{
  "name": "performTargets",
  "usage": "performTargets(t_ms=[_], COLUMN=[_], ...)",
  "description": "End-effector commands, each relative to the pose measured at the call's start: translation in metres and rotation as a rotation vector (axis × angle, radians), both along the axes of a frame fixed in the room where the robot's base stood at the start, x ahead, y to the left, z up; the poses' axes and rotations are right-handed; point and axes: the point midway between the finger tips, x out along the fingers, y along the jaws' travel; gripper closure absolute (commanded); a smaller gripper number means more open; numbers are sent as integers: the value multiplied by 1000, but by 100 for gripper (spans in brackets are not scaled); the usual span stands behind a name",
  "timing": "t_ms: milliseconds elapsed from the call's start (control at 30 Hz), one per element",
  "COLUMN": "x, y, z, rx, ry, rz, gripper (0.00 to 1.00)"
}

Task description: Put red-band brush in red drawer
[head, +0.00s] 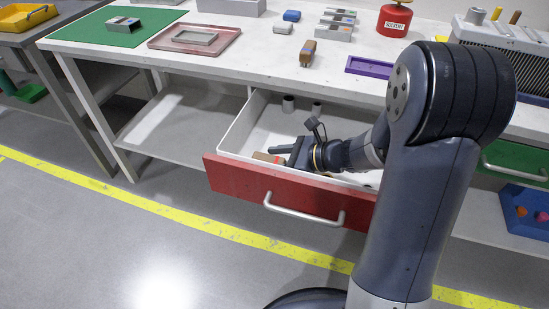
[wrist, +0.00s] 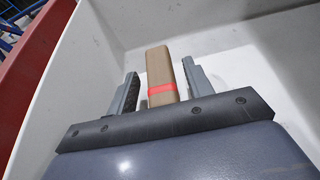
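The red drawer (head: 235,180) is pulled open under the table, and its pale inside wall shows in the wrist view (wrist: 225,30). The red-band brush (wrist: 160,75), a brown block with a red stripe, lies inside the drawer; its brown end shows in the head view (head: 263,157) near the drawer front. My gripper (head: 276,154) is down in the drawer. In the wrist view its two fingers (wrist: 160,85) stand on either side of the brush with a visible gap at each side, so it is open. My gripper hides part of the brush in the head view.
Two small grey cylinders (head: 288,103) stand at the back of the drawer. On the table are another brown brush (head: 307,52), a purple tray (head: 369,67), a red solvent can (head: 394,20) and a pink tray (head: 160,41). A green drawer (head: 500,158) is at the right.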

Motion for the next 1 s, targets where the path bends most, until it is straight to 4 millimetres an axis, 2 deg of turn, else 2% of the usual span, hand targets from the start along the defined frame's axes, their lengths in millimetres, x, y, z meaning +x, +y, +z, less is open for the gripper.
performTargets(t_ms=[333,467,800,1000], x=[0,-6,-27,-35], y=[-2,-19,-77,-98], z=[7,14,40,48], rx=[0,0,0,0], ry=[0,-1,-1,-1], rz=[-1,-5,-5,-3], gripper=[51,51,51,51])
